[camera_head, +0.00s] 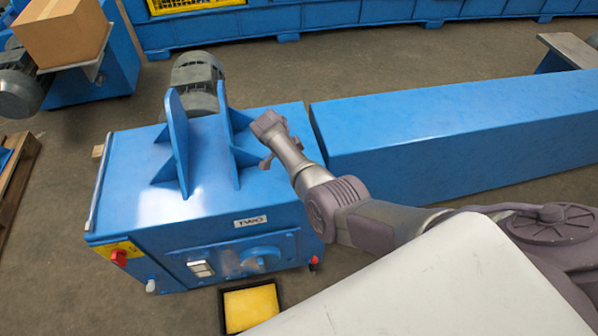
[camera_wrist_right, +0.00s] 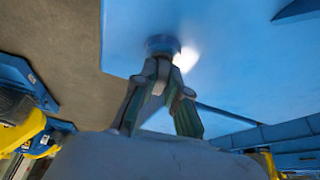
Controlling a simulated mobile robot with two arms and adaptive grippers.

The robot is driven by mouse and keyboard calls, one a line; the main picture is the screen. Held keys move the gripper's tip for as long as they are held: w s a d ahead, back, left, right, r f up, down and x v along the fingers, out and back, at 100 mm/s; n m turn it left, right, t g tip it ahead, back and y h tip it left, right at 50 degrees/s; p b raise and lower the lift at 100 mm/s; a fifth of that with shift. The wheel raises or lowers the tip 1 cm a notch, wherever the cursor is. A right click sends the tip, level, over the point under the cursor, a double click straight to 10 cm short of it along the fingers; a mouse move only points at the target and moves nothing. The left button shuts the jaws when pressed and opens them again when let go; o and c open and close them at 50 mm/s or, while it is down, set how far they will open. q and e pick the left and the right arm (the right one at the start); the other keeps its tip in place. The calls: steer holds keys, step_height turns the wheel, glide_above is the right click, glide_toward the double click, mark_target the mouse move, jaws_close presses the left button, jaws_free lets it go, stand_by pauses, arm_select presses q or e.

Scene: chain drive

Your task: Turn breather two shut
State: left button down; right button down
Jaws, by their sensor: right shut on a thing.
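The blue housing labelled TWO (camera_head: 140,205) stands at the left centre in the head view. My right arm reaches in from the right, with its gripper (camera_head: 270,135) over the right part of the housing's top. In the right wrist view, the fingers of my right gripper (camera_wrist_right: 163,68) close together on a small round blue cap, breather two (camera_wrist_right: 163,43), against the blue surface. The fingertips hide its lower part. In the head view I cannot make the breather out behind the gripper. My left gripper is in neither view.
Upright blue plates (camera_head: 178,140) rise beside the gripper, with a grey motor (camera_head: 197,78) behind. A long blue guard (camera_head: 450,130) runs to the right. The front carries a blue knob (camera_head: 260,258) and a red button (camera_head: 120,257). A yellow-filled tray (camera_head: 250,307) lies below.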

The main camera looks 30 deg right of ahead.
steer(key=shift+w+r+m+g+b, duration=0.2)
steer(key=shift+m+g+b, duration=0.1)
steer(key=shift+m+b, duration=0.3)
steer(key=shift+d, duration=0.1)
steer(key=c, duration=1.2)
jaws_free()
steer(key=shift+s, duration=0.1)
steer(key=v, duration=1.2)
